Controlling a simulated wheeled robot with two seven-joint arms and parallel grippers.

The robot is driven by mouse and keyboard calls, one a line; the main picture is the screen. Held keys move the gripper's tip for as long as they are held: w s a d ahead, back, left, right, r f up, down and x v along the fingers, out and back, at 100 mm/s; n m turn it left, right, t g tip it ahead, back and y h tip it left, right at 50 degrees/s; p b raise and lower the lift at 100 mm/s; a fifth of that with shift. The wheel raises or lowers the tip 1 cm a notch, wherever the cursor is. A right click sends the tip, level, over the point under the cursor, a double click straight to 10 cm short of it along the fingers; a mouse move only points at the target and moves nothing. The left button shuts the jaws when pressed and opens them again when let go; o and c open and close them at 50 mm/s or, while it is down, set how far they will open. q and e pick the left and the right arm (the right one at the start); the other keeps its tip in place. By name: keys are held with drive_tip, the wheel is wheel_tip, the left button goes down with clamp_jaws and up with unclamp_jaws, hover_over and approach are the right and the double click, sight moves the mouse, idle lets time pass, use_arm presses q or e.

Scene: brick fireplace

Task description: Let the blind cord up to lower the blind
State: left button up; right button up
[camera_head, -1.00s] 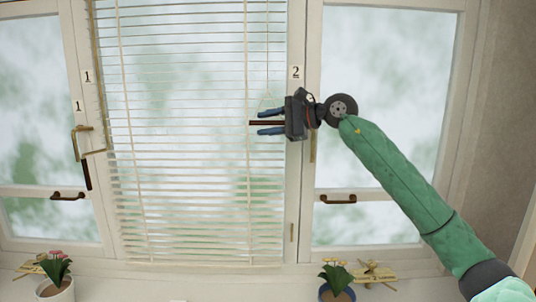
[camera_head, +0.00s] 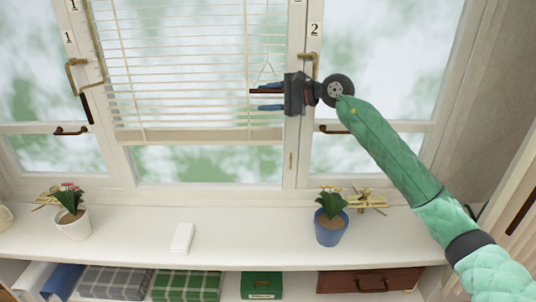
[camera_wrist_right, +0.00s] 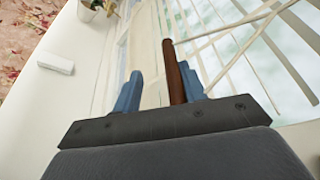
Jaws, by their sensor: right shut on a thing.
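The white slatted blind (camera_head: 190,70) hangs in the middle window. Its bottom rail (camera_head: 200,135) stands above the lower edge of the glass, leaving a clear strip of pane below. A thin pale cord (camera_head: 267,68) comes down at the blind's right side and spreads into a small triangle above a dark brown bar handle (camera_head: 262,91). My right gripper (camera_head: 268,97) points left and is shut on this handle, in front of the blind's right edge. In the right wrist view the brown handle (camera_wrist_right: 174,70) stands between the blue fingers. My left gripper is not in view.
A white sill (camera_head: 130,245) runs below, with a pink-flower pot (camera_head: 73,224), a white box (camera_head: 182,238) and a blue pot (camera_head: 331,228). Brass window handles (camera_head: 76,75) stick out at the left. Folded cloths (camera_head: 115,282) and a green box (camera_head: 261,286) lie underneath.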

wheel_tip(320, 180, down, 20)
drive_tip(key=p, duration=0.5)
idle(0.5)
drive_tip(key=b+v, duration=0.4)
drive_tip(key=v, duration=0.5)
drive_tip(key=shift+r, duration=0.15)
idle(0.7)
